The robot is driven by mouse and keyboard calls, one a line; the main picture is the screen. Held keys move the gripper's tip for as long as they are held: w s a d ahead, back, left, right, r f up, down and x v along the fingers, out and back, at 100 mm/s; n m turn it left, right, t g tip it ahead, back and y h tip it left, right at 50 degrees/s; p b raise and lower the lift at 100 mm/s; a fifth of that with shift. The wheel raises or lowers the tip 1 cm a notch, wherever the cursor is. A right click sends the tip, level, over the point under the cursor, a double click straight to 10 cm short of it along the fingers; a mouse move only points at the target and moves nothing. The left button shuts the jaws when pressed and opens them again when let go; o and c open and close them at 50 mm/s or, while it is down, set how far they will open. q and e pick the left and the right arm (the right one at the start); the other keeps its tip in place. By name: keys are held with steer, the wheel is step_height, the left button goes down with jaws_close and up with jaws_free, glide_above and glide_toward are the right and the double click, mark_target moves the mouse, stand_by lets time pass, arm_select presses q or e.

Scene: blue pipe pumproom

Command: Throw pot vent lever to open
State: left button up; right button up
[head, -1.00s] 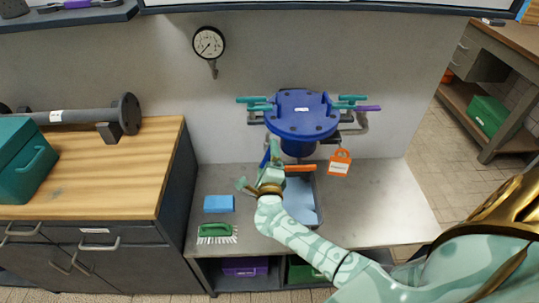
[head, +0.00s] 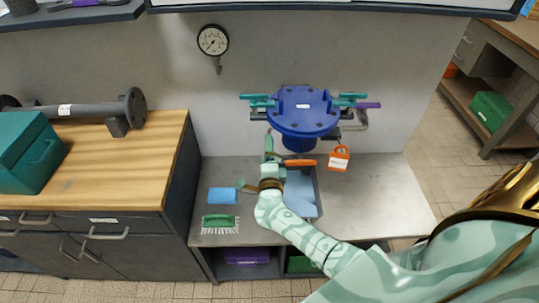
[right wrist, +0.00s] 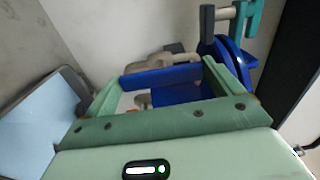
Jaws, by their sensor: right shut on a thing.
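The blue pot (head: 303,112) with a round bolted lid hangs at the wall above the bench. Teal handles (head: 257,99) stick out at its sides, and a purple handle (head: 366,105) at its right. An orange bar (head: 299,162) lies below its front. My right gripper (head: 268,146) is at the pot's lower left, in front of the wall. In the right wrist view, its fingers (right wrist: 160,85) are shut on a blue lever (right wrist: 160,77), which spans between them. The lever is hidden by the gripper in the head view. My left gripper is out of view.
A grey tray with a light blue inside (head: 299,192) sits under the pot. A blue sponge (head: 222,196) and green brush (head: 219,222) lie left of it. The bench's right side is clear.

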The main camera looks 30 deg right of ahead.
steer(key=shift+f, duration=0.1)
steer(key=o, duration=0.7)
steer(key=p+v, duration=0.1)
steer(key=v, duration=1.5)
steer(key=shift+s+p, duration=0.25)
steer(key=shift+p, duration=0.15)
